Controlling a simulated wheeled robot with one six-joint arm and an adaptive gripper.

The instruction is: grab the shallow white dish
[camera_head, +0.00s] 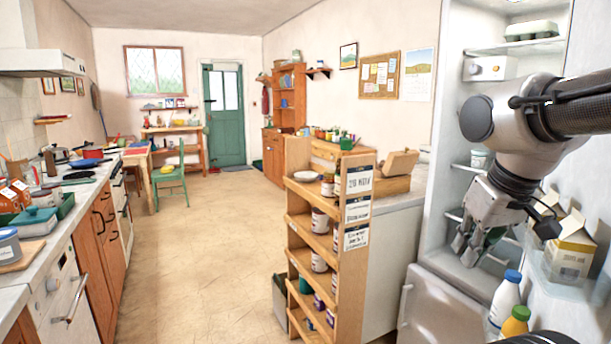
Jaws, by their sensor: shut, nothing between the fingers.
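A shallow white dish (306,176) sits on the top board of the narrow wooden shelf unit (297,222) in the middle of the view. It looks upright and uncovered. My gripper (466,252) is at the right, in front of the open fridge, with its fingers pointing down. It is shut and holds nothing. It is well to the right of the dish and lower in the picture, apart from it.
The fridge (433,200) stands open, with bottles (505,298) and cartons (572,250) in its door below and right of my gripper. Tins (320,220) fill the shelf unit, and tins stand beside the dish. The floor (200,260) to the left is clear.

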